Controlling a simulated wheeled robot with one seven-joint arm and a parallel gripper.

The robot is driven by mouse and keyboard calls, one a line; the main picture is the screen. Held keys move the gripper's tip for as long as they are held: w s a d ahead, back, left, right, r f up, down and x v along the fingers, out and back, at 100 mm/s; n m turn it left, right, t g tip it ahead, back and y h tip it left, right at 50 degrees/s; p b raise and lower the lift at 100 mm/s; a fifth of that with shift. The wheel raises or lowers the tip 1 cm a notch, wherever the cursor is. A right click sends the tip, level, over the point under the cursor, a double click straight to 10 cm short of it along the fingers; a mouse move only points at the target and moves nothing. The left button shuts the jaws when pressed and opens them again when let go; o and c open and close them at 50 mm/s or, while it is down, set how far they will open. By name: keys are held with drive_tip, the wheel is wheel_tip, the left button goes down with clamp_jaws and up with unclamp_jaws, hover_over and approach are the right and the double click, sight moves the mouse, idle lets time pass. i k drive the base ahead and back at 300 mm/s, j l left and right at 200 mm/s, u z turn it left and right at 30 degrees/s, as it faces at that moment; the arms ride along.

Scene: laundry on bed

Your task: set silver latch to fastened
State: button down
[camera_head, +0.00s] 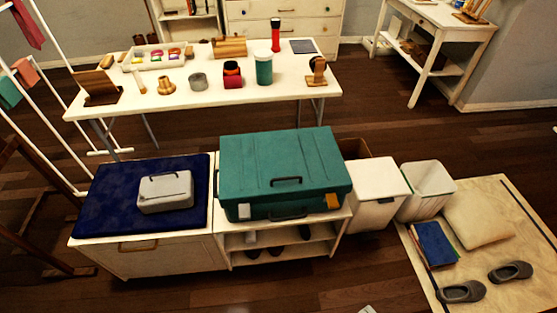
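A large teal case (285,165) lies with its lid down on a white bench. A silver latch (244,211) is on the left of its front face. It is small here, and I cannot tell whether it is fastened.
The white bench (225,247) has shoes on its open shelf. A small grey case (165,192) lies on a blue cushion (105,190) to the left. White bins (375,194) stand to the right, beside a mat with slippers. A cluttered white table (190,102) is behind. Floor in front is mostly clear.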

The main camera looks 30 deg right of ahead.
sight(245, 211)
drive_tip(key=i+j+u, duration=0.15)
drive_tip(key=j+u, duration=0.15)
drive_tip(key=u, duration=0.15)
drive_tip(key=i+j+u, duration=0.15)
drive_tip(key=u, duration=0.3)
drive_tip(key=i+j, duration=0.05)
drive_tip(key=j, duration=0.05)
